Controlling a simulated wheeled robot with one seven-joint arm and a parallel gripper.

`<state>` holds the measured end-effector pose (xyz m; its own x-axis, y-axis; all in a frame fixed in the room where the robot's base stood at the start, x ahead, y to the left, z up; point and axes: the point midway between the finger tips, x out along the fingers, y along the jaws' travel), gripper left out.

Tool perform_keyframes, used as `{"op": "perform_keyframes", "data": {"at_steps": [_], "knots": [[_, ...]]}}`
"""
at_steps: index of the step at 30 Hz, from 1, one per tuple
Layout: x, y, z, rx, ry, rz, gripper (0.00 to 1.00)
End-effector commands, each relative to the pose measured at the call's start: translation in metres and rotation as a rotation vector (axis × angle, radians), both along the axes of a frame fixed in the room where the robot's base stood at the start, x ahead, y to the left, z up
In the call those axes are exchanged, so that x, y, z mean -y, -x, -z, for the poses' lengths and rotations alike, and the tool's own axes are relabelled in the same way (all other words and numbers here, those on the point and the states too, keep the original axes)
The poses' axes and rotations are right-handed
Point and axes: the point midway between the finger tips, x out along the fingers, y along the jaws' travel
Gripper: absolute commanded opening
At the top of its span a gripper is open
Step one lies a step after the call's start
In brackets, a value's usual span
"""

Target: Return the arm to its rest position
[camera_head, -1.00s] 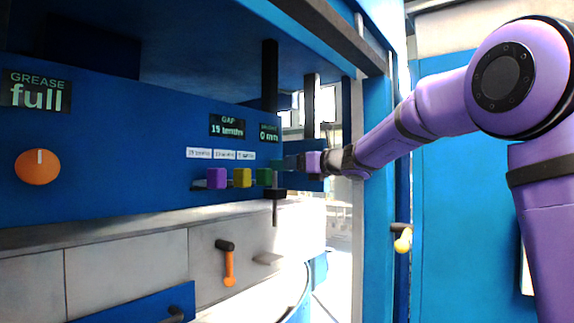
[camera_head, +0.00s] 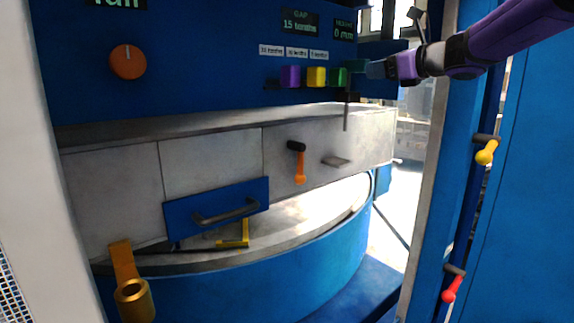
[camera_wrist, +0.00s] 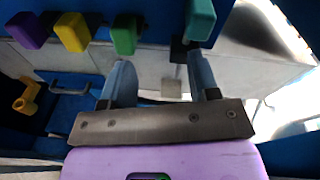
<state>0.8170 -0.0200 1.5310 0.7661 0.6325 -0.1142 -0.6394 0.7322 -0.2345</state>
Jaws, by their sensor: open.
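My arm is purple and reaches in from the upper right in the head view. My gripper (camera_head: 374,69) is beside the row of coloured blocks on the blue panel, close to the green block (camera_head: 338,77). In the wrist view my gripper (camera_wrist: 162,82) shows two grey-blue fingers apart with nothing between them. The purple block (camera_head: 290,76) and yellow block (camera_head: 316,77) are left of the green one. A teal block (camera_wrist: 200,18) is close ahead of the right finger in the wrist view.
An orange knob (camera_head: 128,62) is on the panel. Below are an orange lever (camera_head: 300,167), a blue drawer front (camera_head: 216,207) with a handle, and a round blue table (camera_head: 270,270). Yellow (camera_head: 486,152) and red (camera_head: 451,290) levers are on the right post. A brass cup (camera_head: 134,299) hangs lower left.

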Motion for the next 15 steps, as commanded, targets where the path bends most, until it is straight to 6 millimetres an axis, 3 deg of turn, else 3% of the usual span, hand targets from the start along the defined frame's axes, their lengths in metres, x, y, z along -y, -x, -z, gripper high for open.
{"op": "perform_keyframes", "data": {"at_steps": [1,7,15], "knots": [[-0.010,0.025,0.005,0.030,0.117,-0.041,0.55],[-0.031,0.122,0.048,0.163,0.642,-0.252,0.55],[-0.020,0.247,0.119,0.356,1.305,-0.625,0.55]]}}
